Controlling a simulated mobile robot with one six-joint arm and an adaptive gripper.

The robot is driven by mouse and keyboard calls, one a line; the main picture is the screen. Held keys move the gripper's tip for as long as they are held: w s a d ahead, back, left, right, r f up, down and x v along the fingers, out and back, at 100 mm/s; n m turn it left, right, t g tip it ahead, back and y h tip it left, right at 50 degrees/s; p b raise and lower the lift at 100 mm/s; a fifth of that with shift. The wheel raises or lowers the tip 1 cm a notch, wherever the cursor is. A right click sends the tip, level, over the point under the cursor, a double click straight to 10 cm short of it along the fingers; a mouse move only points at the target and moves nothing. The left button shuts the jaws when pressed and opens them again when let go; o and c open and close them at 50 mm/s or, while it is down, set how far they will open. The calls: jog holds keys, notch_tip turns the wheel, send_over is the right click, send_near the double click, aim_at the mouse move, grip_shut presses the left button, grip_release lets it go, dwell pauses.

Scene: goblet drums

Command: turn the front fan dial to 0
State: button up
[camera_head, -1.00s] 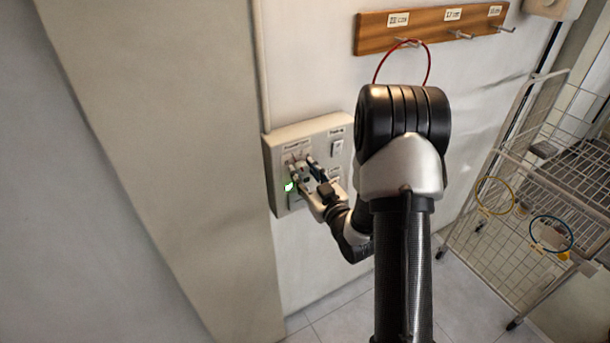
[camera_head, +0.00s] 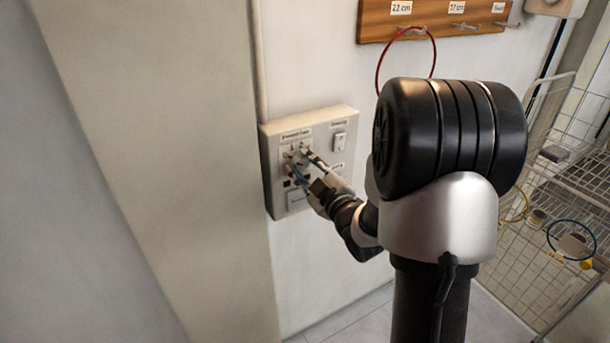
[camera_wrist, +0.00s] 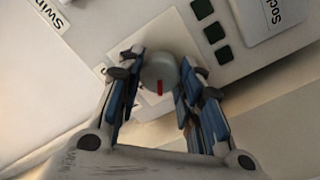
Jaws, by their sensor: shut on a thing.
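The front fan dial (camera_wrist: 158,68) is a grey round knob with a red mark, seen in the wrist view. The mark points toward the bottom of that picture. My gripper (camera_head: 297,160) is at the beige wall panel (camera_head: 275,165), with its fingers angled across the panel's left half. In the wrist view my gripper (camera_wrist: 160,76) has its blue-padded fingers on both sides of the dial, shut on it. The dial's scale is mostly hidden by the fingers, so I cannot read its setting.
Dark green squares (camera_wrist: 215,32) run beside the dial. A rocker switch (camera_head: 340,140) is at the panel's upper right. A wooden peg rail (camera_head: 435,18) with a red ring (camera_head: 378,72) hangs above. A wire rack (camera_head: 560,190) stands at the right.

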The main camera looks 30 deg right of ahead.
dwell(0.6)
jog(key=o, duration=1.1)
jog(key=shift+c, duration=0.2)
jog(key=s, duration=0.7)
jog(key=shift+s, duration=0.25)
jog(key=shift+w, duration=0.1)
